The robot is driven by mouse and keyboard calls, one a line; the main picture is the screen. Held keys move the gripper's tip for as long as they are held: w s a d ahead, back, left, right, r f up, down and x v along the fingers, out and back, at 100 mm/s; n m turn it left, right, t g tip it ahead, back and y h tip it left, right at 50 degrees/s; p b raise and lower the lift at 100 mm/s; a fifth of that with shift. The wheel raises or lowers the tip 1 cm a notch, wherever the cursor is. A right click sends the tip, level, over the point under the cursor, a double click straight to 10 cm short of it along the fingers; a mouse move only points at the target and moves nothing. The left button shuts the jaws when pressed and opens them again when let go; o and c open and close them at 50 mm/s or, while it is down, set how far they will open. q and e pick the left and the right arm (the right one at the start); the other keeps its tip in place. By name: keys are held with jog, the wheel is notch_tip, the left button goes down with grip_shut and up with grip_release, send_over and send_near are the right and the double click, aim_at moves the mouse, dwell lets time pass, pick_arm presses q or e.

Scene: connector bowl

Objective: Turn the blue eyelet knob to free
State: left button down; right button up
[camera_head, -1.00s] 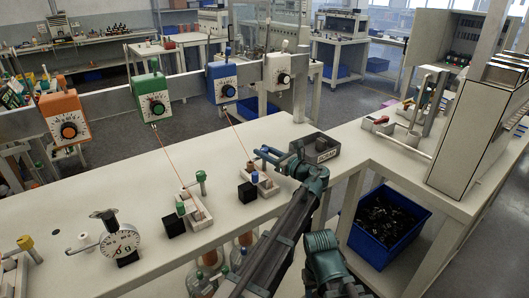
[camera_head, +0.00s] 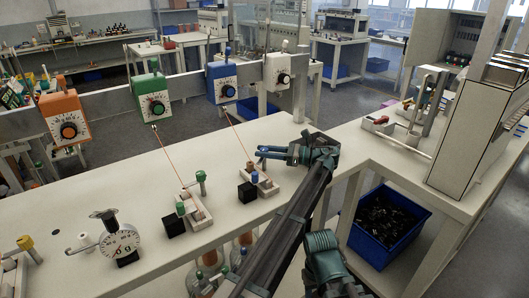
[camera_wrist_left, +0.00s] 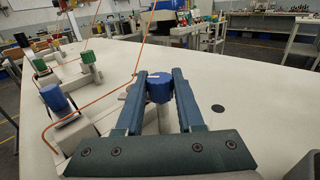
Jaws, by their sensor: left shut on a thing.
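My left gripper (camera_head: 266,152) is shut on a blue knob (camera_wrist_left: 159,88) at the blue line's fixture. In the left wrist view the knob sits between the two fingers (camera_wrist_left: 158,82), with a short pale mark on its top. In the head view the fingers mostly cover this knob. A second blue knob (camera_head: 254,177) stands apart on the same pale fixture, and it also shows in the left wrist view (camera_wrist_left: 54,98). An orange-brown line runs from the blue dial box (camera_head: 223,83) down to the fixture. My right gripper is not in view.
A black block (camera_head: 247,192) stands beside the fixture. A matching fixture with a green knob (camera_head: 180,208) lies to its left. A round dial gauge (camera_head: 121,242) stands farther left. The white bench (camera_head: 105,190) has clear room between them. A blue bin (camera_head: 389,225) is below at right.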

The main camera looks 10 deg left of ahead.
pick_arm(q)
jog(key=shift+n+g, duration=0.5)
jog(key=shift+g, duration=0.3)
jog(key=c, duration=0.5)
grip_release()
jog(key=shift+d, duration=0.1)
